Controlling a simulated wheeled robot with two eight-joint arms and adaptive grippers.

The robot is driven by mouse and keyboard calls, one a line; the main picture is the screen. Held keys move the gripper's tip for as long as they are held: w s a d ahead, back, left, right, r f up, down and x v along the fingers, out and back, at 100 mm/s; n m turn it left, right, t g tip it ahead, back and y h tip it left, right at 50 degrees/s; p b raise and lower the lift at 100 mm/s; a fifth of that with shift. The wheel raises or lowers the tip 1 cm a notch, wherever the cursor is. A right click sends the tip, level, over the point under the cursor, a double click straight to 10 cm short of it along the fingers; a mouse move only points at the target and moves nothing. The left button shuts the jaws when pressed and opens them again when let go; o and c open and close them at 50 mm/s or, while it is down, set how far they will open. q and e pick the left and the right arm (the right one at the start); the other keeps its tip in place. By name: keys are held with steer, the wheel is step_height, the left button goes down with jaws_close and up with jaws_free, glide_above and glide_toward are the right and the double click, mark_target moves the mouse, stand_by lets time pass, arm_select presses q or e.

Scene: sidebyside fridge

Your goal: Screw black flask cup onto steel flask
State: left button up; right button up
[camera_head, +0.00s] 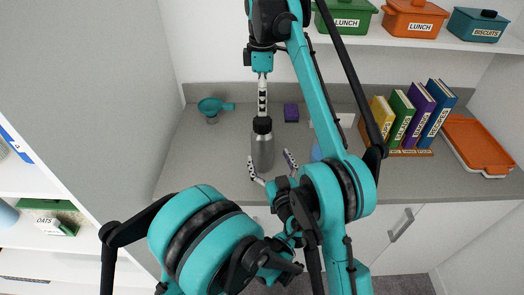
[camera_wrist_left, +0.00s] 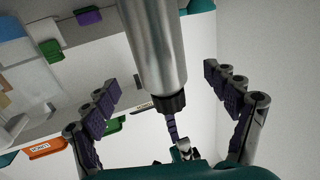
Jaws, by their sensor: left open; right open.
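The steel flask (camera_head: 263,153) stands upright on the grey counter. The black flask cup (camera_head: 262,125) sits on its top; whether it is screwed tight cannot be seen. The flask (camera_wrist_left: 157,48) and cup (camera_wrist_left: 168,103) also show in the left wrist view, which looks inverted. My left gripper (camera_head: 272,167) is open in front of the flask's lower body, its fingers (camera_wrist_left: 160,80) apart on either side. My right gripper (camera_head: 262,108) points down directly above the cup, seen edge-on. It is open; whether it touches the cup is unclear.
A teal strainer-like item (camera_head: 212,106) lies at the back left of the counter. A purple block (camera_head: 291,112) is behind the flask. Books (camera_head: 400,115) and an orange tray (camera_head: 478,146) stand at the right. My right arm crosses in front of the counter's middle.

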mark_target(262, 141)
arm_select(q)
steer(key=shift+w, duration=0.1)
steer(key=shift+x, duration=3.9)
arm_select(e)
steer(key=shift+w, duration=0.1)
arm_select(q)
steer(key=shift+c, duration=0.3)
jaws_close()
arm_select(e)
steer(key=n, duration=0.9)
steer(key=shift+f, duration=0.1)
steer(key=shift+f, duration=3.9)
